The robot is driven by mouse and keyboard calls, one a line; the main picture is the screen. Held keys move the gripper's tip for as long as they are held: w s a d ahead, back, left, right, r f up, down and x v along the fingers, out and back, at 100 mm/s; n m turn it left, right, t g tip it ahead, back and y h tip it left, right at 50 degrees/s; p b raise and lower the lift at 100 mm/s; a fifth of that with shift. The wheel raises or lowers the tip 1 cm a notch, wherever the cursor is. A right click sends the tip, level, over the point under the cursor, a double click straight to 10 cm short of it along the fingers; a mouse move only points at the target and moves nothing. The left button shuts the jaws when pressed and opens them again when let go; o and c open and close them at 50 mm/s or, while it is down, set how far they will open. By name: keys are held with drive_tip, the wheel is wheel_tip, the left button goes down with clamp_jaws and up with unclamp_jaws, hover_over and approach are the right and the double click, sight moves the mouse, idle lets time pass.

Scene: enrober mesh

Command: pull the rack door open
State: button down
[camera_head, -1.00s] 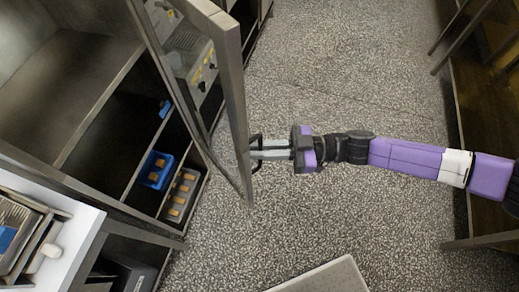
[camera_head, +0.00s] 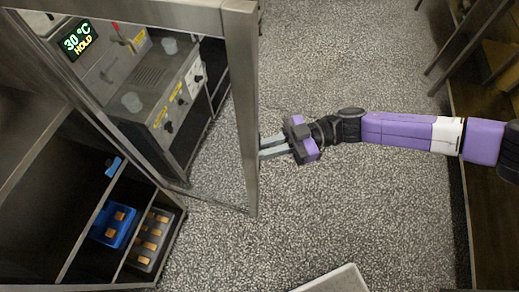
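The rack door (camera_head: 243,110) is a metal-framed panel with a see-through pane. It stands swung out from the dark rack (camera_head: 60,185) at the left, with its free edge toward the middle of the view. My gripper (camera_head: 263,147) comes in from the right on the purple arm. Its two pale fingers lie close together at the door's free edge, where the handle is. The fingertips and the handle are mostly hidden by the door frame, and the fingers look shut on the handle.
Inside the rack are a blue tray (camera_head: 117,226) and a grey tray (camera_head: 152,240) with small brown pieces. Speckled floor (camera_head: 340,210) is clear; a pale slab (camera_head: 335,281) lies at the bottom.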

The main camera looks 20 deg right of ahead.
drive_tip(key=shift+w, duration=0.15)
drive_tip(key=c, duration=1.5)
unclamp_jaws()
drive_tip(key=shift+d, duration=0.1)
drive_tip(key=d+b, duration=0.1)
drive_tip(key=d, duration=0.6)
drive_tip(key=shift+s+d+b, duration=0.3)
drive_tip(key=shift+d+b, duration=0.05)
